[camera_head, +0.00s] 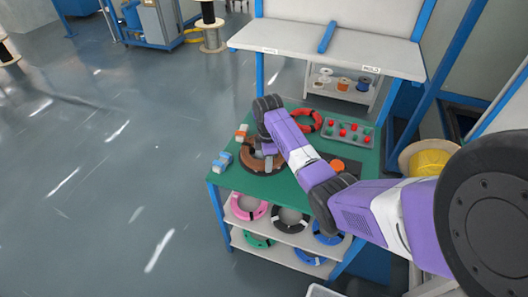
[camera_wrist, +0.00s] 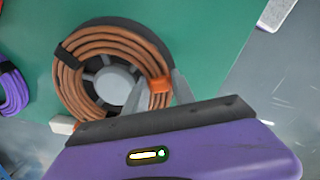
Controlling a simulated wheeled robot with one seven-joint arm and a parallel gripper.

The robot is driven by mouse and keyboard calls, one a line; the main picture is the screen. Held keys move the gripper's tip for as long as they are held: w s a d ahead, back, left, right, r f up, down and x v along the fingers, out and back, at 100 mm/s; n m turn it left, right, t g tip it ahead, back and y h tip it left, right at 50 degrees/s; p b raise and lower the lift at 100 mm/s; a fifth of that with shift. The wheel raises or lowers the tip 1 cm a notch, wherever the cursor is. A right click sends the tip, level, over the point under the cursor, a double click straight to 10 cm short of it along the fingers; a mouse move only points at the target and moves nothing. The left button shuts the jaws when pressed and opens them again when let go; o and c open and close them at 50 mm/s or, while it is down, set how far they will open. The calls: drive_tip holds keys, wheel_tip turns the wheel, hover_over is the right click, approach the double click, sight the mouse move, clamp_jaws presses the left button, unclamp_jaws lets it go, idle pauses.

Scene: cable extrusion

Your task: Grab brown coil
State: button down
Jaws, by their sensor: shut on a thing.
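The brown coil (camera_head: 249,160) lies on the green tabletop (camera_head: 290,186) near its left part, partly hidden by my arm in the head view. In the wrist view the brown coil (camera_wrist: 72,75) sits around a grey hub on a dark round holder (camera_wrist: 140,32). An orange band (camera_wrist: 160,85) wraps the coil's ring. My gripper (camera_wrist: 155,90) has its two fingers on either side of the ring at this band, one inside the coil and one outside. It is shut on the coil. In the head view my gripper (camera_head: 268,160) is over the coil's right side.
A red coil (camera_head: 308,121) and a grey tray of red and green parts (camera_head: 348,132) are behind and to the right. Small orange and blue blocks (camera_head: 222,161) stand left of the coil. Pink, black, green and blue coils (camera_head: 248,208) lie on shelves below.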

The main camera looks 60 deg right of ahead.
drive_tip(key=shift+r, duration=0.15)
wheel_tip(320, 180, up, 20)
drive_tip(key=p, duration=0.7)
